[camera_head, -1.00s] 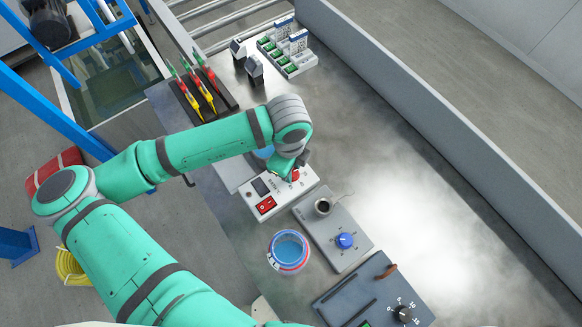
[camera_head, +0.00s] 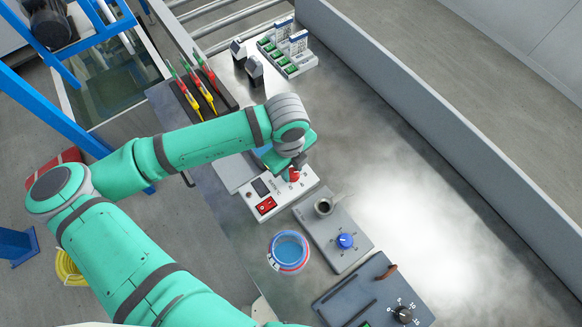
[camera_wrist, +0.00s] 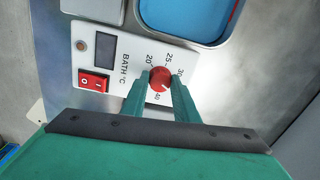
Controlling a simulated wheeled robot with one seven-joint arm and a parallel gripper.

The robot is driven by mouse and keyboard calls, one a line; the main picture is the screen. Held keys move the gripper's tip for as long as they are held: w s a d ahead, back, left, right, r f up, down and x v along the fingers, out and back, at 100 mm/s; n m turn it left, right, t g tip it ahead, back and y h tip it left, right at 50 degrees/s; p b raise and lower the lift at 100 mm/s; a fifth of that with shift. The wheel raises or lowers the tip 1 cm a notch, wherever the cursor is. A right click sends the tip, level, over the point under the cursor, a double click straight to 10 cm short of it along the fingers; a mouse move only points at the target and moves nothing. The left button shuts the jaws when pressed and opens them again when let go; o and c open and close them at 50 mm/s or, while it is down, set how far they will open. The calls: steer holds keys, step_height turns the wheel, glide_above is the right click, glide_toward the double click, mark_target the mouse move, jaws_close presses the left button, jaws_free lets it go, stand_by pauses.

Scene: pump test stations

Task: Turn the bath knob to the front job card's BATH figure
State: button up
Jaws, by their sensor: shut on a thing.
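The red bath knob (camera_wrist: 160,79) sits on the white BATH °C panel (camera_wrist: 108,67), which also shows in the head view (camera_head: 257,198). Around it I read 20, 25, 30 and 40. A pale mark shows on the knob's lower side, towards the 40; its exact setting is unclear. My gripper (camera_wrist: 162,92) is shut on the knob, one green finger on each side. In the head view the knob (camera_head: 294,175) shows beneath my wrist. Upright cards, likely job cards (camera_head: 298,42), stand at the back in a rack; their figures are too small to read.
The panel has a dark display (camera_wrist: 105,50) and a red rocker switch (camera_wrist: 94,82). A blue-lined bath (camera_wrist: 188,18) lies beside it. A blue-knobbed grey unit (camera_head: 334,232) and a beaker of blue liquid (camera_head: 289,250) stand nearby. The bench's right side is clear.

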steer(key=o, duration=1.1)
steer(key=shift+c, duration=0.2)
steer(key=shift+r, duration=0.1)
step_height(320, 180, up, 11)
steer(key=shift+s+a+f, duration=0.2)
steer(key=shift+s+a, duration=0.05)
